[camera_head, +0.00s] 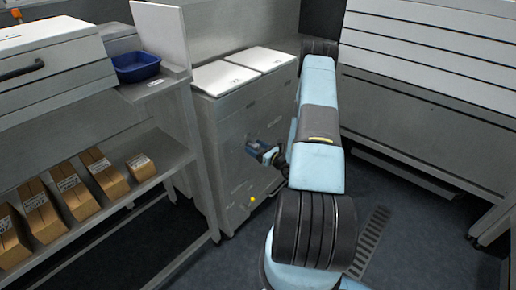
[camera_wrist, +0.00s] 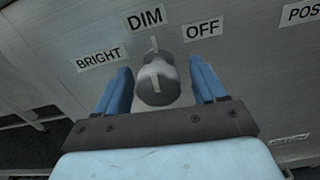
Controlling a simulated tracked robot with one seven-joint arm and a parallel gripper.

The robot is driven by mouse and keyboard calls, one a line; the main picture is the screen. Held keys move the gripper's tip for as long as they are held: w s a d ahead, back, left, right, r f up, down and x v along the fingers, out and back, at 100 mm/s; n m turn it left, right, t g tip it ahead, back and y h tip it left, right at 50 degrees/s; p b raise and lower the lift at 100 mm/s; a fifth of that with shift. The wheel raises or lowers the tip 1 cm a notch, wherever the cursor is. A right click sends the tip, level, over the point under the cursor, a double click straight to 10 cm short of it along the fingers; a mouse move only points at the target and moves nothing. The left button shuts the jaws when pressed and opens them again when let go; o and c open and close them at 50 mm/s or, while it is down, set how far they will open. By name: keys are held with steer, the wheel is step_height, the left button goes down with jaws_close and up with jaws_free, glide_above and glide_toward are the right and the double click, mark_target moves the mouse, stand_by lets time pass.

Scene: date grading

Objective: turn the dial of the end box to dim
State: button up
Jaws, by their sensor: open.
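In the wrist view a round grey dial (camera_wrist: 150,92) stands out from a pale panel. Labels BRIGHT (camera_wrist: 101,59), DIM (camera_wrist: 146,18) and OFF (camera_wrist: 203,29) fan out beyond it. A pale line on the dial and a pale mark beyond it run towards DIM. The blue fingers of my gripper (camera_wrist: 162,85) are open, one on each side of the dial; a gap shows on the right, and I cannot tell if the left finger touches. In the head view my gripper (camera_head: 262,153) is at the front of the grey cabinet (camera_head: 228,130); the dial is not clear there.
At left, a shelf holds several cardboard boxes (camera_head: 69,190). A blue bin (camera_head: 136,66) stands on the counter above, beside a white upright panel (camera_head: 161,35). A small yellow spot (camera_head: 252,200) shows low on the cabinet. A large slatted white unit (camera_head: 430,75) stands at right.

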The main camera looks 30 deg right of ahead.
steer(key=c, duration=1.1)
steer(key=shift+o, duration=0.2)
steer(key=shift+d+n, duration=0.1)
steer(key=shift+n, duration=0.4)
steer(key=o, duration=1.1)
steer(key=shift+c, duration=0.2)
steer(key=shift+s, duration=0.1)
steer(key=v, duration=1.3)
steer(key=shift+s, duration=0.3)
